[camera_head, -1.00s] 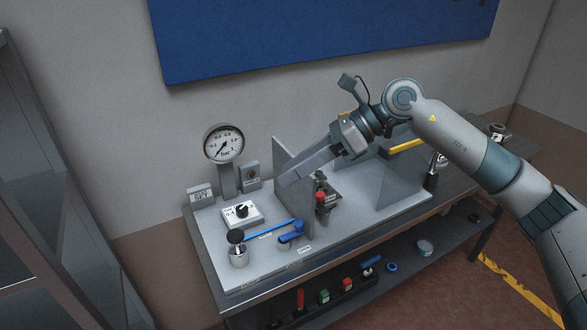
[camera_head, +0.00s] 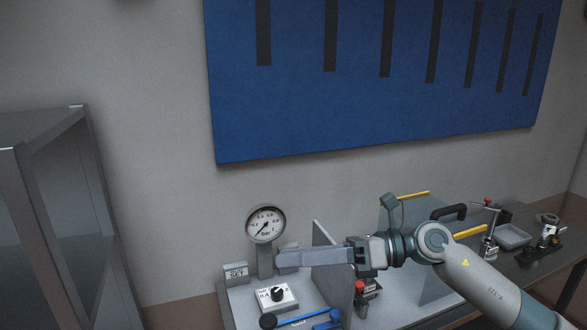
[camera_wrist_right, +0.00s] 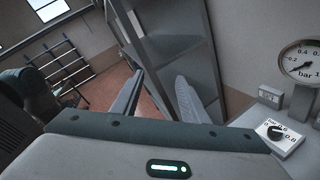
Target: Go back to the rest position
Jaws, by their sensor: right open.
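My right arm comes in from the right in the head view. Its gripper (camera_head: 282,258) points left, above the grey bench panel (camera_head: 240,300) and just in front of the pressure gauge (camera_head: 265,224). In the right wrist view the two fingers of the gripper (camera_wrist_right: 157,85) stand apart with nothing between them. Behind them are the grey shelf and the floor. My left gripper is not in view.
A grey upright plate (camera_head: 331,262) stands on the bench close by the gripper. A tall shelf (camera_head: 55,190) stands at left. A blue board (camera_head: 375,110) hangs behind.

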